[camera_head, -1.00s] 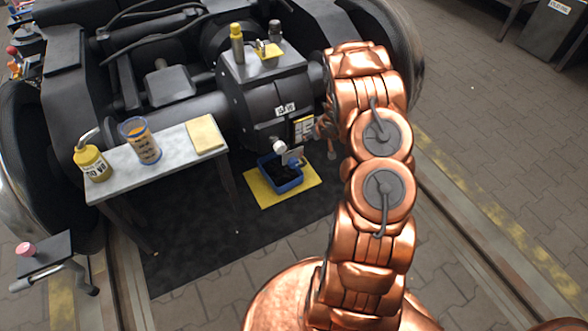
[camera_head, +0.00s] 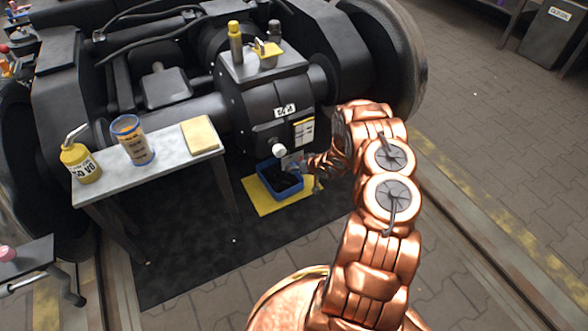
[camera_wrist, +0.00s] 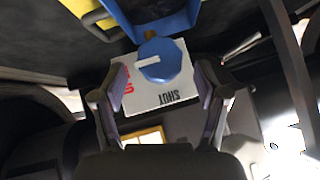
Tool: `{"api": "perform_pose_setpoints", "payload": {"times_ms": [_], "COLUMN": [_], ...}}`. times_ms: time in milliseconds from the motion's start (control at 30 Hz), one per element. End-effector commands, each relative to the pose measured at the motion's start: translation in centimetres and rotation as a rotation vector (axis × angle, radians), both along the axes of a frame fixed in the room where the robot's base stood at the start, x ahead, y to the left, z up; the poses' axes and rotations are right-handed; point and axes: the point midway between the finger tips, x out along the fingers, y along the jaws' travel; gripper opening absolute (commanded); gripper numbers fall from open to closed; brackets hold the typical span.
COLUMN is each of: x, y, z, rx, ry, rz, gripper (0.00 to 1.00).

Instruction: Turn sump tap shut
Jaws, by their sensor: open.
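The sump tap is a round blue knob (camera_wrist: 160,64) with a white pointer line. It sits on a white plate (camera_wrist: 148,98) with upside-down black lettering "SHUT" and partly hidden red lettering at the left. The line lies nearly level, across the red lettering's side, not toward "SHUT". My gripper (camera_wrist: 160,90) is open, its two fingers either side of the plate below the knob in the wrist view, with no clear contact.
A blue tray (camera_head: 266,190) with dark contents stands on a yellow mat (camera_head: 257,204) under the tap. A bench (camera_head: 170,172) with an oil can (camera_head: 82,163), a jar (camera_head: 132,140) and a yellow cloth (camera_head: 200,134) stands left. A wheel is close behind my arm.

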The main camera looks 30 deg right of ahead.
Motion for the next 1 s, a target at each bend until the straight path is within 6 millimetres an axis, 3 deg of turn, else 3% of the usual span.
{"api": "perform_pose_setpoints", "payload": {"times_ms": [200,667,1000], "x": [1.7,2.2,2.2], "y": [0.2,0.3,0.3], "z": [-1.5,-2.0,-2.0], "rx": [-0.002,-0.001,-0.001], "ry": [-0.003,0.000,-0.001], "rz": [0.000,-0.001,0.000], "gripper": [0.73,0.73,0.39]}}
